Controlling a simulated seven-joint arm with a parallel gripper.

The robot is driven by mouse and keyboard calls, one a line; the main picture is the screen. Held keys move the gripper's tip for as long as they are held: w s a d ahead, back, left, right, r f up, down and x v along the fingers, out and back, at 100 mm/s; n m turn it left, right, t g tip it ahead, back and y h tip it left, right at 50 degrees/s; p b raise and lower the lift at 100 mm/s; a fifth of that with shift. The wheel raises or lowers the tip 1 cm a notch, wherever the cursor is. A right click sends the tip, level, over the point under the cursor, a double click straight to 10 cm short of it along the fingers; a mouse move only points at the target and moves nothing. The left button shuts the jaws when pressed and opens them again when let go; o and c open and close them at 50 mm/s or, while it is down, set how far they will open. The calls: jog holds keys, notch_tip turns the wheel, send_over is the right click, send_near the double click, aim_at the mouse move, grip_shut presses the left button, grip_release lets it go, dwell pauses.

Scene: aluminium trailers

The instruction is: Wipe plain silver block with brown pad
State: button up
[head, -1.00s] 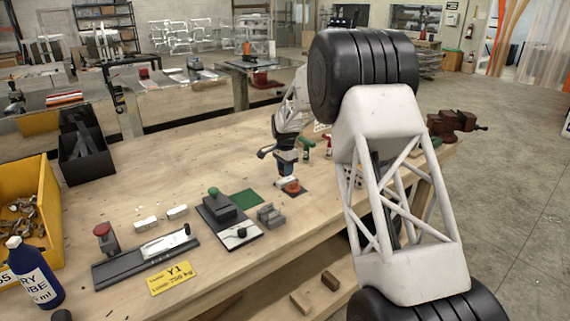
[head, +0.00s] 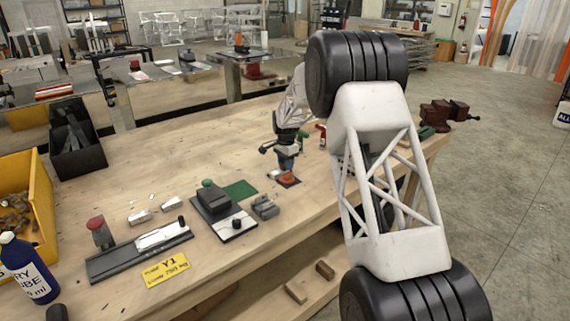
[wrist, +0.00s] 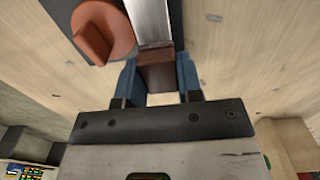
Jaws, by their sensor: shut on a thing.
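My gripper (head: 286,163) is low over the workbench in the head view. In the wrist view its blue fingers (wrist: 158,82) are shut on a brown pad (wrist: 158,72). A plain silver block (wrist: 151,22) runs away from the pad's far end; the pad appears to meet or overlap its near end, but I cannot tell if they touch. In the head view a small pale piece (head: 274,174) beside the gripper may be this block. The pad cannot be made out there.
An orange round piece with a raised grip (wrist: 103,32) sits on a dark plate just left of the block. Grey clamps (head: 264,207), a green mat (head: 240,189) and a black fixture (head: 213,200) stand nearby. A red vise (head: 443,112) is at the right. Bare wood lies behind.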

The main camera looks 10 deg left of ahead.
aim_at(279, 171)
jog(key=shift+s+a+f, duration=0.15)
jog(key=shift+s, duration=0.05)
jog(key=shift+s+a, duration=0.95)
jog(key=shift+a, duration=0.05)
jog(key=shift+s+a+r, duration=0.1)
jog(key=shift+s+r, duration=0.05)
jog(key=shift+r, duration=0.1)
notch_tip(279, 171, up, 8)
dwell(0.3)
